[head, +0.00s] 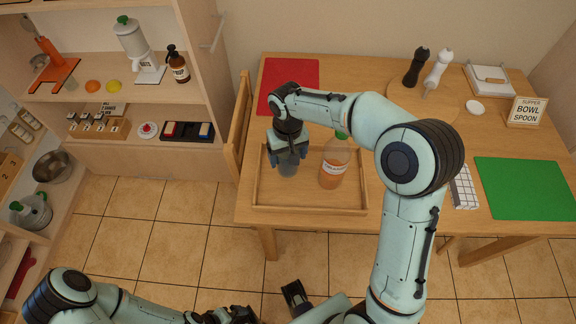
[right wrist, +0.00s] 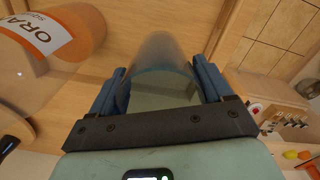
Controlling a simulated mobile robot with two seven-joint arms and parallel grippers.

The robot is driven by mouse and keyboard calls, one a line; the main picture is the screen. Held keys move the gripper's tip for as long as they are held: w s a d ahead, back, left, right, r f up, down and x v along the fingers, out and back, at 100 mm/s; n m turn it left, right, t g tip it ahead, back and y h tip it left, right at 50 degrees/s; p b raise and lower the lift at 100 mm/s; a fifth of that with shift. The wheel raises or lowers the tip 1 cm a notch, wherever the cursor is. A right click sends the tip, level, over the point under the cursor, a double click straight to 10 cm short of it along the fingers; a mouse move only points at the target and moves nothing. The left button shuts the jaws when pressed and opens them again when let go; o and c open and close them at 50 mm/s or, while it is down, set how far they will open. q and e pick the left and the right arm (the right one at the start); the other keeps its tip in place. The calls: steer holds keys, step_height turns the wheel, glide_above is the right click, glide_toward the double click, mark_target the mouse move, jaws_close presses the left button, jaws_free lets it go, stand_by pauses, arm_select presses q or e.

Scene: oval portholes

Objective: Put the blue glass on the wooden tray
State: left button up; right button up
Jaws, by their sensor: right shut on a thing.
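The blue glass (head: 288,168) is a bluish see-through tumbler, upright inside the outline of the wooden tray (head: 310,209) at its left part. My right gripper (head: 287,160) points down and is shut on the glass. In the right wrist view the glass (right wrist: 163,72) sits between the two blue fingers of the right gripper (right wrist: 160,88). I cannot tell whether its base touches the tray floor. My left gripper (head: 238,315) is low at the bottom edge of the head view, away from the table; its fingers are unclear.
An orange juice bottle (head: 335,163) with a green cap stands in the tray, right of the glass; it also shows in the right wrist view (right wrist: 50,50). A red mat (head: 300,72) lies behind the tray. A chair (head: 240,125) is at the table's left edge. The tray's front is clear.

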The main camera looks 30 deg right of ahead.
steer(key=shift+f, duration=2.7)
steer(key=shift+f+b, duration=0.15)
steer(key=shift+b, duration=0.15)
steer(key=o, duration=1.1)
steer(key=shift+r, duration=0.3)
step_height(320, 180, up, 12)
steer(key=p, duration=0.1)
steer(key=shift+f, duration=0.2)
